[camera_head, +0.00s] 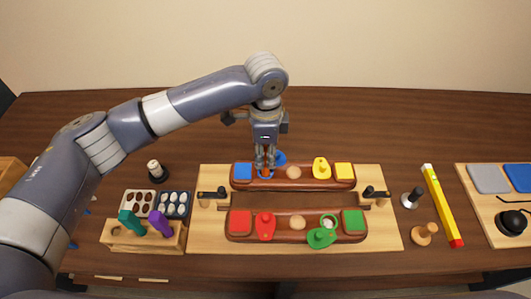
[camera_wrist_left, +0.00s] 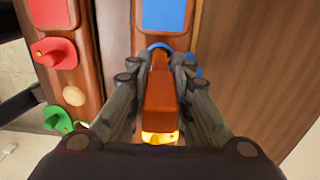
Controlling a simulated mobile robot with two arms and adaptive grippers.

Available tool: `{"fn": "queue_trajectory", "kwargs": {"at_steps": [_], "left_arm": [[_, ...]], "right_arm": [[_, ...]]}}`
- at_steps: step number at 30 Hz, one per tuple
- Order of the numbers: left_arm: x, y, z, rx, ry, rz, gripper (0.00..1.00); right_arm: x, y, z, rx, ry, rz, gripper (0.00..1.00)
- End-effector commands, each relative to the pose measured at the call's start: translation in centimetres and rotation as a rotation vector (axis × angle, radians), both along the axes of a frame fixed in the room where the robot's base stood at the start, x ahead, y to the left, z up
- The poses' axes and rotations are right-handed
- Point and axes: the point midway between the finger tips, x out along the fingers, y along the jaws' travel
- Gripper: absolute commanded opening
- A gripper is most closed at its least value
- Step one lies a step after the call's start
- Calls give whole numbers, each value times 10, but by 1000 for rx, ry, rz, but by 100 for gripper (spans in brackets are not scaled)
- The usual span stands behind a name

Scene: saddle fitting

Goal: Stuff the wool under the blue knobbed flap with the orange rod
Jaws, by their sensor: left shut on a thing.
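My left gripper (camera_head: 265,165) points down over the left part of the far wooden panel (camera_head: 308,186). In the left wrist view the gripper (camera_wrist_left: 165,75) is shut on the orange rod (camera_wrist_left: 160,100). The rod's far end is over the blue-rimmed hole (camera_wrist_left: 158,46); whether it is inside I cannot tell. The blue knobbed flap (camera_head: 280,157) is swung aside behind the gripper, partly hidden; its blue edge also shows in the left wrist view (camera_wrist_left: 192,64). I cannot make out wool in that hole. My right gripper is not in view.
The near panel carries a red flap (camera_head: 265,227) and a green flap (camera_head: 321,238) swung off a pale-filled hole (camera_head: 329,221). A yellow flap (camera_head: 320,168) is right of the gripper. A tool stand (camera_head: 144,240) is at left; a yellow bar (camera_head: 441,203) lies at right.

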Motion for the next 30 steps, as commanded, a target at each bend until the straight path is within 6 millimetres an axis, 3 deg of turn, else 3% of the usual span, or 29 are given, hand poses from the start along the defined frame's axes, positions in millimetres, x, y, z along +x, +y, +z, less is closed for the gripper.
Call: {"fn": "queue_trajectory", "kwargs": {"at_steps": [30], "left_arm": [[-2,0,-3,2,5,-1,2]], "right_arm": [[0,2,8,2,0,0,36]]}}
